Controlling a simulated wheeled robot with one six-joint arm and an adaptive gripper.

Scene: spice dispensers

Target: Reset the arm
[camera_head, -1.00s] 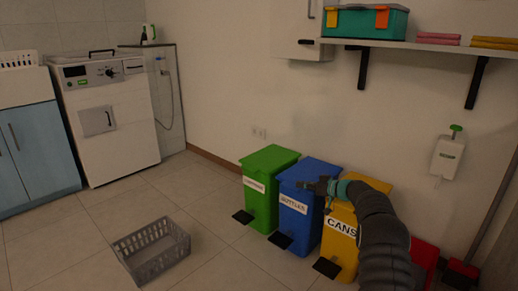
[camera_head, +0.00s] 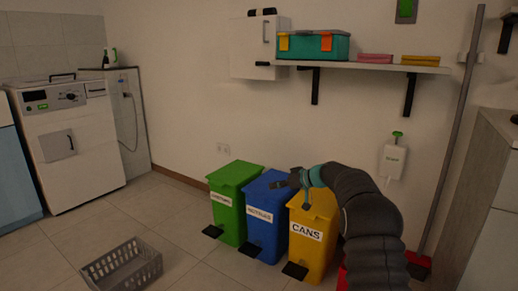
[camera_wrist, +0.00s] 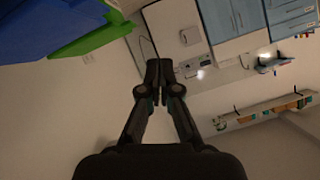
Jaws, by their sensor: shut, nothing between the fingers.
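My gripper (camera_head: 284,181) is at the end of my dark, ribbed arm in the head view, in front of the blue and yellow bins as seen from here. In the wrist view my gripper (camera_wrist: 159,70) has its two black fingers together, with nothing between them. My arm rises from the lower right and bends over to the left at a teal band.
A green bin (camera_head: 227,213), a blue bin (camera_head: 263,233) and a yellow bin (camera_head: 313,250) labelled CANS stand by the wall. A grey basket (camera_head: 125,268) lies on the floor. A shelf (camera_head: 385,67) holds a teal toolbox (camera_head: 313,46). A grey cabinet (camera_head: 492,200) stands right.

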